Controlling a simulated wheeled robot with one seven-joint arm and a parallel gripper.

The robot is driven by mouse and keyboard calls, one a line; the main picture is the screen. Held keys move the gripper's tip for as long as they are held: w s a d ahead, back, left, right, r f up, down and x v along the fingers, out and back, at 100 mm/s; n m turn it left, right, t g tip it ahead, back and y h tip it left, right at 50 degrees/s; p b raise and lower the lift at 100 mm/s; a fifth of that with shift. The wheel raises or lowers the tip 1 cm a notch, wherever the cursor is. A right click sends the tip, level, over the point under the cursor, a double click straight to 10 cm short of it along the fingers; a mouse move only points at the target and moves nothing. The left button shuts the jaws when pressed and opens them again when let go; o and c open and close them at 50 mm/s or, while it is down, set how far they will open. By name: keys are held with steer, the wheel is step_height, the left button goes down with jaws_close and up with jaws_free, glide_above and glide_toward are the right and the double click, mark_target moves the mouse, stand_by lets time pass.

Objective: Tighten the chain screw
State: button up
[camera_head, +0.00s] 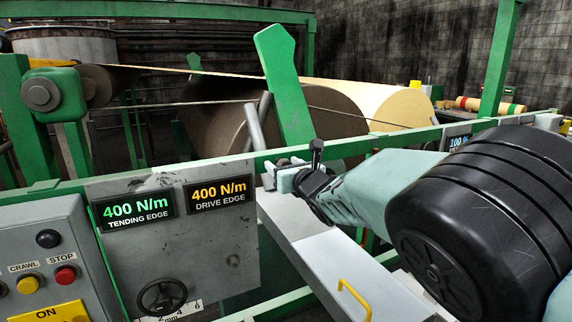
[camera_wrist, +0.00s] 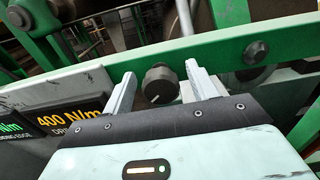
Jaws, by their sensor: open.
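My gripper (camera_head: 282,172) reaches left along the green rail in the head view. In the wrist view its two pale fingers (camera_wrist: 160,70) are open and spread apart. A dark ribbed round knob (camera_wrist: 160,85) with a line across its face sits between the fingers, with a gap on each side; it looks like the screw head, though I cannot be sure. A stretch of chain (camera_wrist: 90,32) shows behind the rail at upper left in the wrist view. The knob cannot be made out clearly in the head view.
The green rail (camera_wrist: 90,75) runs just beyond the fingers. Two displays, tending edge (camera_head: 134,208) and drive edge (camera_head: 219,194), both read 400 N/m. Below them is a black handwheel (camera_head: 162,297). A control box (camera_head: 45,255) stands at left. A large roll (camera_head: 395,105) lies behind.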

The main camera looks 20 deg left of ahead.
steer(key=c, duration=1)
steer(key=shift+f+m+b, duration=0.15)
steer(key=shift+m+b, duration=0.25)
steer(key=shift+b, duration=0.4)
